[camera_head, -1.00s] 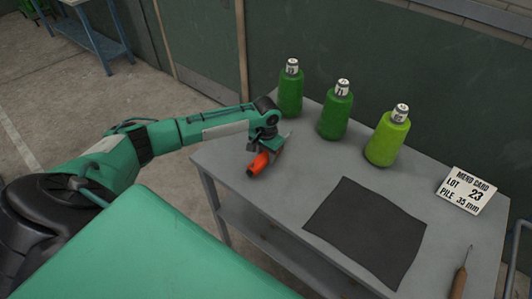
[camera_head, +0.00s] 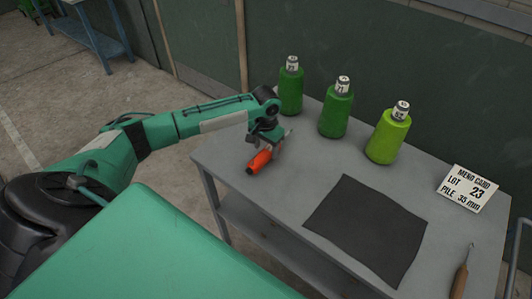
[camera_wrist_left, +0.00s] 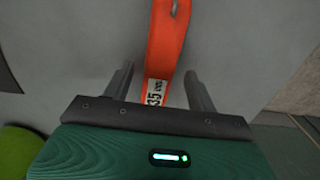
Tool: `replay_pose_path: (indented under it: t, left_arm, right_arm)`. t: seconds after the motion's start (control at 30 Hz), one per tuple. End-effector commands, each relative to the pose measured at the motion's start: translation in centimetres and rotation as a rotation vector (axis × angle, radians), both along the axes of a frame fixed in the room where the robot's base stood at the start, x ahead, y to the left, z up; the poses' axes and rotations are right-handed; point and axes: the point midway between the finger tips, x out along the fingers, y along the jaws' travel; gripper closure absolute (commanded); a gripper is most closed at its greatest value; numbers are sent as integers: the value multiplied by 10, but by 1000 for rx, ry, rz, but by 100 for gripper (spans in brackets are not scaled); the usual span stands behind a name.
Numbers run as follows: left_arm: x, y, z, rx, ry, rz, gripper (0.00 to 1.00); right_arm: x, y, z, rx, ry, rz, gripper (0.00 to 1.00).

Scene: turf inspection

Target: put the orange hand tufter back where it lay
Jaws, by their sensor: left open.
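The orange hand tufter (camera_head: 258,163) lies at the left end of the grey table (camera_head: 232,156), its butt end toward the near left edge. In the left wrist view the orange tufter (camera_wrist_left: 167,40) runs between the fingers, with a white "35 mm" label on it and a gap to each finger. My left gripper (camera_head: 267,147) is open, just above the tufter, and hides part of it. Its two fingers also show in the left wrist view (camera_wrist_left: 160,74). My right gripper is not in view.
A dark green bottle (camera_head: 291,90), a mid-green bottle (camera_head: 336,115) and a light green bottle (camera_head: 386,141) stand along the back. A dark mat (camera_head: 366,228) lies mid-table. A mend card (camera_head: 468,188) and a wooden-handled tool (camera_head: 460,280) are at the right.

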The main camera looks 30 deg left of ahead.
Motion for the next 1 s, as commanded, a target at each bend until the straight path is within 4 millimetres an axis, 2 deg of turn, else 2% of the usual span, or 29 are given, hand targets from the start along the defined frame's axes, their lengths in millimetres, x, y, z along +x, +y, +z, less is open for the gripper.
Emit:
replay_pose_path:
  t: [0.2, 0.43, 0.6, 1.0]
  left_arm:
    - [1, 0, 47, 1, -5, -1, 42]
    - [1, -1, 83, 0, -2, -2, 42]
    - [0, -1, 93, -1, 0, -1, 42]
    - [0, 0, 94, -1, 0, -1, 42]
  right_arm:
    - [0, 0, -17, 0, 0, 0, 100]
    - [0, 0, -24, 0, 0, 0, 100]
    - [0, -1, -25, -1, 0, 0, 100]
    - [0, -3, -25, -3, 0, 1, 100]
